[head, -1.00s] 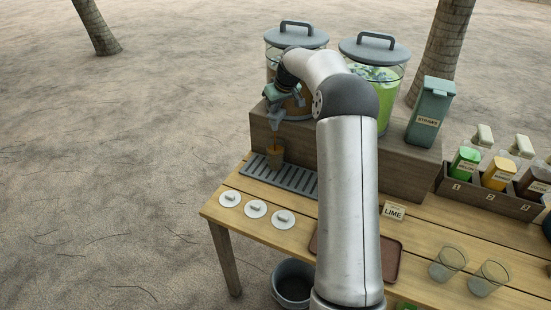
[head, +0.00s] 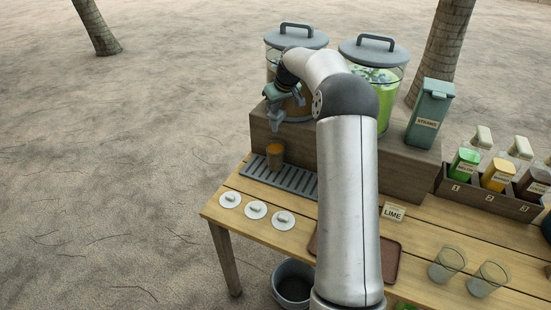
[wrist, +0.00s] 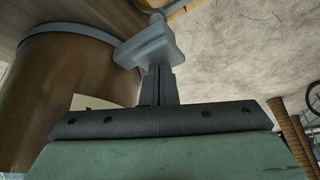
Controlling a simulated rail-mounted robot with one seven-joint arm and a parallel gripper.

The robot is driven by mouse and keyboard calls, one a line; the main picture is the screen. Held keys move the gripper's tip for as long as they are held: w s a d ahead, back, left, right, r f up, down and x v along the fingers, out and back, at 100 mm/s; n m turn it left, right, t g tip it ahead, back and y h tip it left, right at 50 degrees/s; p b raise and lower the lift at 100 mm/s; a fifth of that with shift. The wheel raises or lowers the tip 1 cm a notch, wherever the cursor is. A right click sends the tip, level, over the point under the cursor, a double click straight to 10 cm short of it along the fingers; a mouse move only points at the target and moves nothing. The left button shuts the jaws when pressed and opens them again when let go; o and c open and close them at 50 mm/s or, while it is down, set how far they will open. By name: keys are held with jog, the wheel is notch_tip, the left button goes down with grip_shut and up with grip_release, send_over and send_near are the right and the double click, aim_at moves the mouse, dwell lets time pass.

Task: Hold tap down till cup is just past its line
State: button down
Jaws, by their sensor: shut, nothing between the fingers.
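The cup (head: 275,157) stands upright on the drip tray, with orange-brown drink filling much of it. Its line is too small to make out. The left dispenser (head: 298,105) holds brown drink and also fills the left of the wrist view (wrist: 60,95). My gripper (head: 275,112) is in front of this dispenser, above the cup. In the wrist view its dark fingers (wrist: 161,84) are shut and hold nothing. The grey tap (wrist: 148,46) is right at the fingertips; I cannot tell whether they touch. No stream shows between tap and cup.
The slatted drip tray (head: 295,182) is on the wooden table. Several white lids (head: 256,209) lie in front. A green dispenser (head: 385,85) stands on the right of the raised wooden block. A brown tray (head: 392,262), glasses (head: 447,262) and a straw box (head: 430,112) are to the right.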

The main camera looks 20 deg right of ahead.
jog(key=shift+r+p, duration=1.95)
jog(key=shift+r, duration=1.15)
jog(key=shift+s+a+r, duration=0.1)
jog(key=shift+s+a, duration=0.05)
jog(key=shift+a, duration=0.05)
jog(key=s+a+r+g, duration=0.1)
jog(key=s+a+r, duration=0.1)
jog(key=s+a, duration=0.6)
jog(key=s+a+r+g, duration=0.15)
jog(key=s+a, duration=0.35)
jog(key=s, duration=0.6)
jog(key=s+a+f, duration=0.1)
jog(key=s+f, duration=0.1)
jog(key=s, duration=0.7)
jog(key=s+a+f+m+g, duration=0.1)
jog(key=s+a+f, duration=0.1)
jog(key=s, duration=0.7)
jog(key=s+a+f+m+h, duration=0.1)
jog(key=s+a+f, duration=0.1)
jog(key=s, duration=0.8)
jog(key=shift+f+g, duration=0.25)
jog(key=shift+g, duration=0.1)
jog(key=shift+a, duration=0.15)
